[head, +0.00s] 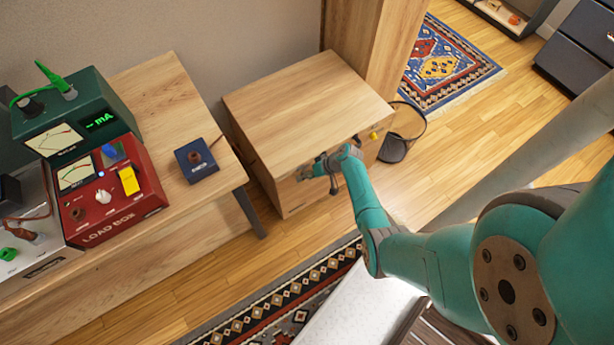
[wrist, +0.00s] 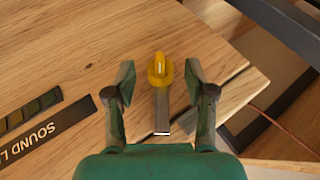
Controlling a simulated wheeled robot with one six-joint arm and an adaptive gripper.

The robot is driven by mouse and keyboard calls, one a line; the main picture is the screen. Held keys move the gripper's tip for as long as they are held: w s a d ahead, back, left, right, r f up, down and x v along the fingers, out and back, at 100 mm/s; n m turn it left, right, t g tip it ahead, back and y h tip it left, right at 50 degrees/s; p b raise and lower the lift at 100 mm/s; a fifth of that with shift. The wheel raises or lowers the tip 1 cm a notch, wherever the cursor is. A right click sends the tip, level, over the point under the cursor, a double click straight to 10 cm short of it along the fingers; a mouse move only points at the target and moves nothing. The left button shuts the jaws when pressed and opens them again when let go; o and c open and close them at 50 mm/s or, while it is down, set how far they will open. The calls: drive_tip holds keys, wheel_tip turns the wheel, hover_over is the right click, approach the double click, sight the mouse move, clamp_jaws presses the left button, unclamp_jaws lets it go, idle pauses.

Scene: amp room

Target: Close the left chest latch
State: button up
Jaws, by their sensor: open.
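The chest (head: 290,95) is a light wooden box on the floor, with its lid lying flat in the head view. A latch with a yellow knob (wrist: 160,70) and a straight metal bar (wrist: 161,110) shows on the wood in the wrist view. My gripper (wrist: 160,75) is open, with one finger on each side of the yellow knob and gaps between. In the head view my gripper (head: 312,170) is at the chest's front and hides the wood behind it. A second yellow latch (head: 374,135) shows farther right on the chest. Whether either latch is engaged is unclear.
A dark label (wrist: 45,135) reading "SOUND L" lies left of the latch. A desk (head: 165,95) with a red load box (head: 105,190) and a small blue box (head: 196,160) stands left of the chest. A dark bin (head: 400,140) stands on its right. Patterned rugs lie on the floor.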

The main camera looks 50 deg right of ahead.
clamp_jaws()
drive_tip(key=shift+a+r+n+g+h, duration=0.1)
drive_tip(key=shift+a+n+g+h, duration=0.25)
drive_tip(key=shift+h, duration=0.75)
drive_tip(key=shift+w+a+n+g+h, duration=0.1)
drive_tip(key=shift+a+n+g+h, duration=0.2)
drive_tip(key=shift+h, duration=0.6)
drive_tip(key=shift+n+g+h, duration=0.1)
drive_tip(key=shift+g+h, duration=0.25)
drive_tip(key=shift+h, duration=0.55)
unclamp_jaws()
